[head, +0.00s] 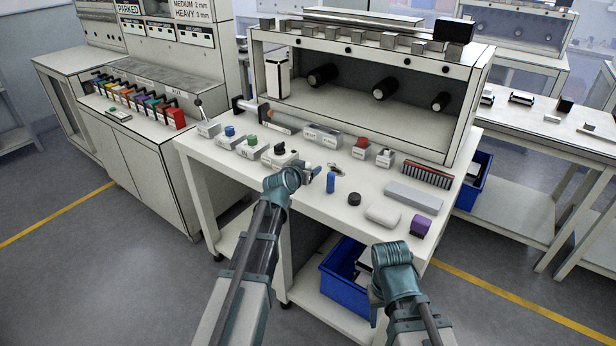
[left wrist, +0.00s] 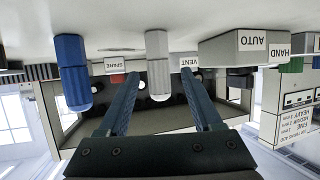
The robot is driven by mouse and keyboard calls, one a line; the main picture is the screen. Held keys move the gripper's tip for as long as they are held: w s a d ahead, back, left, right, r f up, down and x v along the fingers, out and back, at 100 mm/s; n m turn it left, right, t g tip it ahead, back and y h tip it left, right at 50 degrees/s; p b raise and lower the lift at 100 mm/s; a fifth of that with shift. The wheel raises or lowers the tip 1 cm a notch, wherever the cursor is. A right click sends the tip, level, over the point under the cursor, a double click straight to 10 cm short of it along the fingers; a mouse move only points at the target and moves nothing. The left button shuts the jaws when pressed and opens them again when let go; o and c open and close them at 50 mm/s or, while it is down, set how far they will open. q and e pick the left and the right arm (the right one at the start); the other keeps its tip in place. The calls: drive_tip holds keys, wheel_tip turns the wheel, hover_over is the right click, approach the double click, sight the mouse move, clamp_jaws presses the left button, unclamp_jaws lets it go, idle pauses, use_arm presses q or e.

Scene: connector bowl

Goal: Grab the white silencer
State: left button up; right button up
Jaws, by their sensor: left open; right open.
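The white silencer (left wrist: 158,65), a ribbed light cylinder with a rounded end, appears at the middle of the left wrist view, which is upside down. It stands on the bench between the two fingers of my left gripper (left wrist: 160,74). The fingers are open, with a visible gap on each side of it. In the head view my left gripper (head: 312,173) is low over the bench's front part and hides the silencer. A blue silencer (head: 330,182) stands just right of it; it also shows in the left wrist view (left wrist: 73,72). My right gripper is open near the bench's front edge, its fingers mostly hidden.
Labelled blocks with coloured knobs, including a green one (head: 251,141), stand behind and left. A black round part (head: 354,199), a pale rounded block (head: 383,214) and a purple block (head: 421,226) lie to the right. A blue bin (head: 345,290) sits below the bench.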

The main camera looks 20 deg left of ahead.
use_arm(q)
drive_tip(key=shift+w, duration=0.1)
drive_tip(key=shift+c, duration=0.6)
clamp_jaws()
